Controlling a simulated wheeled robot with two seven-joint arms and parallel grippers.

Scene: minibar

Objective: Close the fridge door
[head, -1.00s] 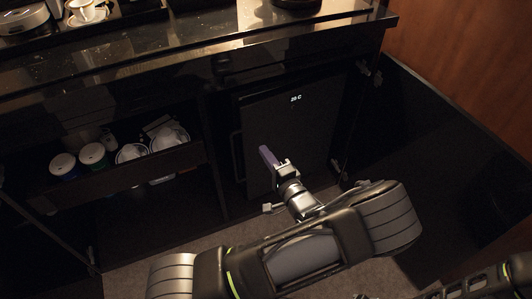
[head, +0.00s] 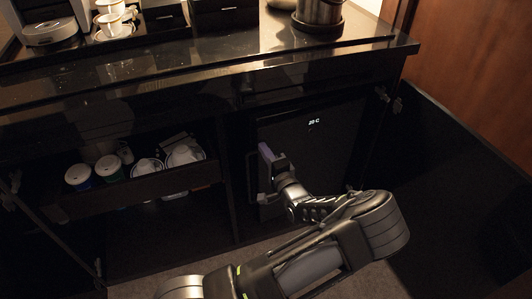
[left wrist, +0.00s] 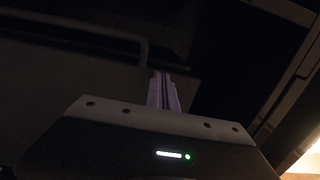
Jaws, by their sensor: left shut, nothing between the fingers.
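The fridge door (head: 325,150) is a dark flat panel with a small lit temperature display, inside the open right cabinet bay. It sits close to flush with the fridge; any remaining gap is too dark to tell. A bar handle (head: 251,176) runs along its left side and also shows in the left wrist view (left wrist: 100,25). My left gripper (head: 266,153) is shut and empty, with its purple fingers in front of the door's left edge, near the handle. Whether they touch is unclear. The fingers (left wrist: 163,92) show in the left wrist view. My right gripper is out of view.
A large black cabinet door (head: 455,185) stands open at the right. A drawer (head: 140,186) with cups and lidded containers sits to the left. The dark countertop (head: 210,62) above carries cups on a tray and a metal pot (head: 318,14).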

